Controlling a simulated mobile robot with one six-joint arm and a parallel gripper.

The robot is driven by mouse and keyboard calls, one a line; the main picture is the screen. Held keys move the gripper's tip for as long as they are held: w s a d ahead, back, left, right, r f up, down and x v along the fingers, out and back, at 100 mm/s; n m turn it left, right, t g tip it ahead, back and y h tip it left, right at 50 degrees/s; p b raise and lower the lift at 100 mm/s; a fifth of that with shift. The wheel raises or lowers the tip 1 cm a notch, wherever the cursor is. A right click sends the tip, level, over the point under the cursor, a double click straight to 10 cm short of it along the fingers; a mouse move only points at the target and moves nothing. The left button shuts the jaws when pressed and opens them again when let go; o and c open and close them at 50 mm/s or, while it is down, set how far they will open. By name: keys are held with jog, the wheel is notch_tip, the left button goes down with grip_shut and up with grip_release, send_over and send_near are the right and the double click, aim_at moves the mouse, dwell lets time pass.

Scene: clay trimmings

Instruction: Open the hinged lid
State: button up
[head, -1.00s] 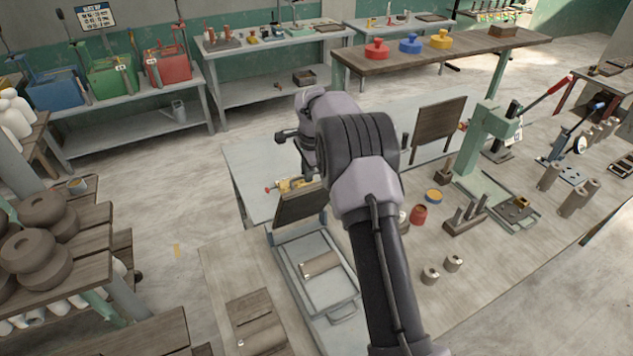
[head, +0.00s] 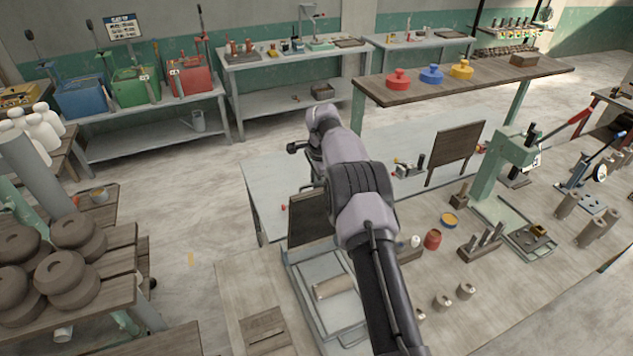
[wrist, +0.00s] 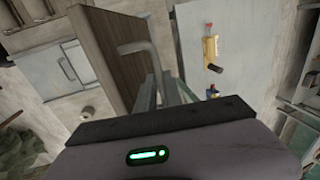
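The hinged lid (head: 312,218) is a dark brown panel standing steeply up at the back of a shallow grey tray (head: 345,333), left of my arm in the head view. In the wrist view the brown lid (wrist: 102,45) fills the upper left middle, with a bent grey handle (wrist: 138,46) on its side facing right. My gripper's dark body (wrist: 165,122) crosses the bottom of the wrist view, close to the lid and handle.
A second upright brown panel (head: 455,153) stands on the workbench (head: 400,285) to the right. Near it are a green press (head: 497,165), a red jar (head: 432,239) and several small cylinders. Clear floor (head: 205,225) lies left of the bench.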

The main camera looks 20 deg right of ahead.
jog(key=o, duration=0.4)
jog(key=shift+f, duration=0.3)
jog(key=shift+c, duration=0.2)
jog(key=shift+o, duration=0.4)
jog(key=shift+w, duration=0.25)
jog(key=shift+s+r, duration=0.15)
jog(key=v, duration=1.7)
jog(key=shift+r, duration=0.2)
jog(key=shift+d+f, duration=0.1)
